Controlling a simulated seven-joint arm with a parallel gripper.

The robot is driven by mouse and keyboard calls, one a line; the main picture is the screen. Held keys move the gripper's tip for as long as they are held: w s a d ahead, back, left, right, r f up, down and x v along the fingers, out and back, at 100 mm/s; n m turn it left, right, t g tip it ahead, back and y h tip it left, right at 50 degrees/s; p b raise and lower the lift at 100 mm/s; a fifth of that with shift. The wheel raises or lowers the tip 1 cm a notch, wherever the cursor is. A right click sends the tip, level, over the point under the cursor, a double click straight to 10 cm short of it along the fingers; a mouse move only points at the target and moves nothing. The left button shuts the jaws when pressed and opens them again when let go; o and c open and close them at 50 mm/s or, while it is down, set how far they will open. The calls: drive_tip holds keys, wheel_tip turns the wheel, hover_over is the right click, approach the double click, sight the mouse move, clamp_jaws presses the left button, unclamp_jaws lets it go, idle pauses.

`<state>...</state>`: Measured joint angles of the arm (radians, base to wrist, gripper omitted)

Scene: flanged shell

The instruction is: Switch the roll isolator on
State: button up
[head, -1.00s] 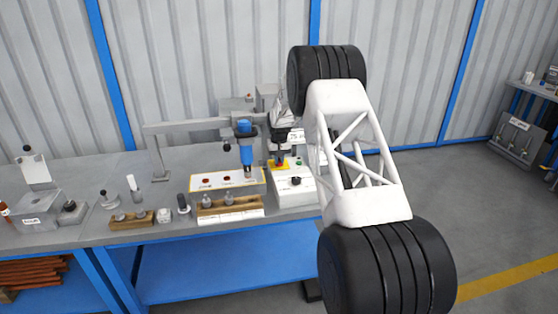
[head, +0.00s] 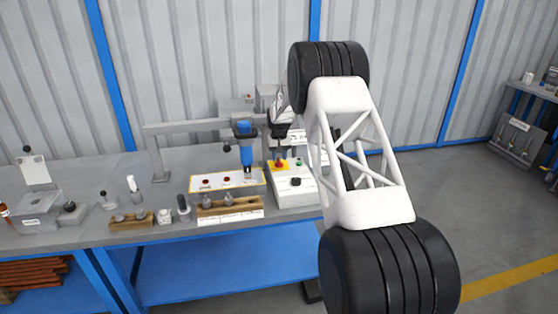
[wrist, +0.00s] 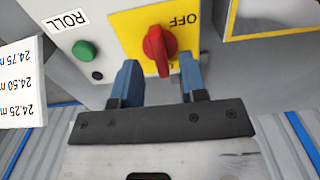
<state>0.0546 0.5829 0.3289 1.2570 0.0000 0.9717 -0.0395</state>
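The roll isolator is a red rotary knob (wrist: 160,48) on a yellow plate (wrist: 127,28), marked OFF above and to the right of the knob. The text is upside down in the wrist view. The knob's handle runs nearly up and down there, slightly tilted. I see no readable ON mark. In the head view the red knob (head: 279,164) sits on the grey control box (head: 296,199). My gripper (wrist: 158,64) is open, its blue fingers spread to either side of the knob's near end, with visible gaps. In the head view my gripper (head: 278,148) is above the box.
A green button (wrist: 84,50) and a ROLL label (wrist: 68,20) lie left of the yellow plate. A white card with sizes (wrist: 20,85) stands farther left. In the head view, a blue spindle (head: 246,148) and a wooden block with metal pieces (head: 230,204) are left of the box.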

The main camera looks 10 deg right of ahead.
sight(279, 161)
drive_tip(key=shift+r, duration=2.75)
drive_tip(key=shift+s+r, duration=0.3)
drive_tip(key=shift+r, duration=0.1)
drive_tip(key=s+a+r, duration=0.1)
drive_tip(key=s+r, duration=0.7)
drive_tip(key=s, duration=0.3)
drive_tip(key=s+a+r+t, duration=0.1)
drive_tip(key=s+r, duration=0.6)
drive_tip(key=s, duration=0.4)
drive_tip(key=s+a+r, duration=0.1)
drive_tip(key=s+r, duration=0.7)
drive_tip(key=s, duration=0.3)
drive_tip(key=s+a+f, duration=0.1)
drive_tip(key=s+f, duration=0.1)
drive_tip(key=s, duration=1.7)
drive_tip(key=s+a+f+t, duration=0.1)
drive_tip(key=s+f, duration=0.1)
drive_tip(key=s, duration=1.8)
drive_tip(key=shift+s+t, duration=0.2)
drive_tip(key=shift+t, duration=0.1)
